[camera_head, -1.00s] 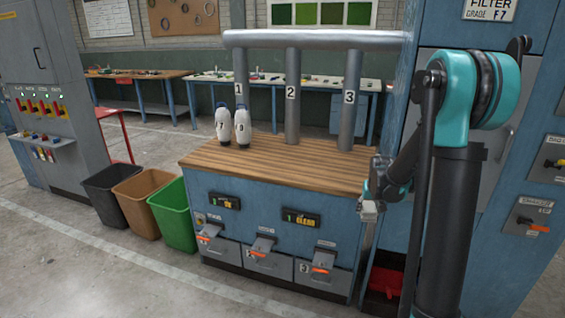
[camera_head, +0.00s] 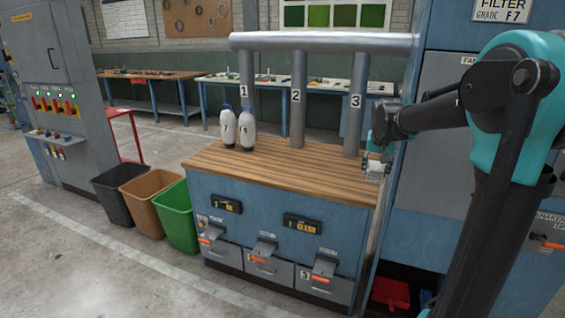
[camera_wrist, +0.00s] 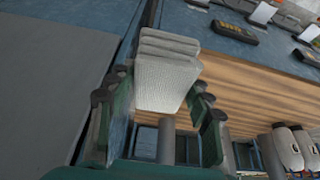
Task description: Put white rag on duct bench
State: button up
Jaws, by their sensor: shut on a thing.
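The white rag (camera_wrist: 166,82) is a folded, ribbed white cloth held between the fingers of my gripper (camera_wrist: 160,115) in the wrist view. In the head view my gripper (camera_head: 377,160) is at the right end of the duct bench, and the rag (camera_head: 376,171) shows small and pale below it. The duct bench has a striped wooden top (camera_head: 290,178) on a blue cabinet. The rag appears near the right edge of the top; I cannot tell whether it touches the wood.
Two white bottles (camera_head: 246,130) stand on the bench's left part. Grey duct pipes (camera_head: 297,100) numbered 1, 2 and 3 rise from its back, with pipe 3 near my gripper. Black, brown and green bins (camera_head: 175,215) stand left of the bench. The middle front of the top is clear.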

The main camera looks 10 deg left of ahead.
aim_at(359, 170)
jog(key=i, duration=1.35)
